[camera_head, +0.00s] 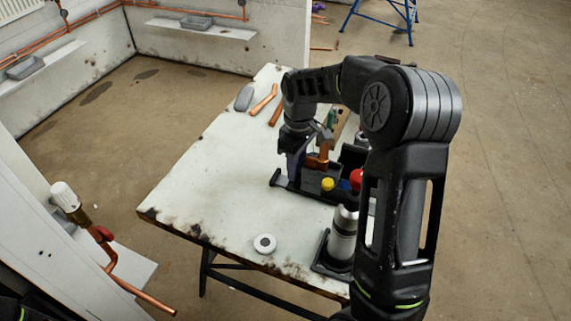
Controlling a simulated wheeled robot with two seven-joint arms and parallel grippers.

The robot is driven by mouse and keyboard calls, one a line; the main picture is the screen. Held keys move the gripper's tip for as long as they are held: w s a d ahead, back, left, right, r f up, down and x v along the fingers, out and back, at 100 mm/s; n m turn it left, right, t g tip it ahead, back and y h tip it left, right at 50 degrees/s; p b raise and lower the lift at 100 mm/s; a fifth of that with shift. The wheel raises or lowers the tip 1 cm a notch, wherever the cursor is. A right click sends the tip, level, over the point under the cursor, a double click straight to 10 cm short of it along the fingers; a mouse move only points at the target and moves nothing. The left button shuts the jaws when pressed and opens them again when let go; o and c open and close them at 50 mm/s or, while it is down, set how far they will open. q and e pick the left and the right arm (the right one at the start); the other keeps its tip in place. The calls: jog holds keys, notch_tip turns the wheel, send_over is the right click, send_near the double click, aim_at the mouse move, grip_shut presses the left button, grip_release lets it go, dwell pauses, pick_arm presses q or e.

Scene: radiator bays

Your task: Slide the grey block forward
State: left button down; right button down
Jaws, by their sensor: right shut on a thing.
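A small grey block (243,98) with rounded ends lies flat on the table's far left part, left of the copper pieces. My right gripper (295,157) points down over the middle of the table, nearer to me than the grey block and apart from it. It is shut on a slim dark purple-grey thing (293,170) at the left part of the black tool tray. My wrist hides part of this thing, and I cannot tell what it is. My left gripper is not in view.
The table (215,185) is clear at its left and middle. Copper pieces (262,99) lie near the grey block. The black tray (310,189) holds yellow and red items. A silver flask (342,235) and a white roll (264,244) stand near the front edge.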

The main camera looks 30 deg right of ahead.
aim_at(337, 175)
jog(key=s+d, duration=0.2)
jog(key=s, duration=0.1)
jog(key=s+d, duration=0.2)
jog(key=s, duration=0.1)
jog(key=s+d+b, duration=0.1)
jog(key=s+d, duration=0.1)
jog(key=s, duration=0.1)
jog(key=shift+d, duration=0.2)
jog(key=c, duration=1.1)
grip_release()
jog(key=shift+r, duration=0.55)
notch_tip(337, 175, up, 7)
jog(key=shift+d+f, duration=0.1)
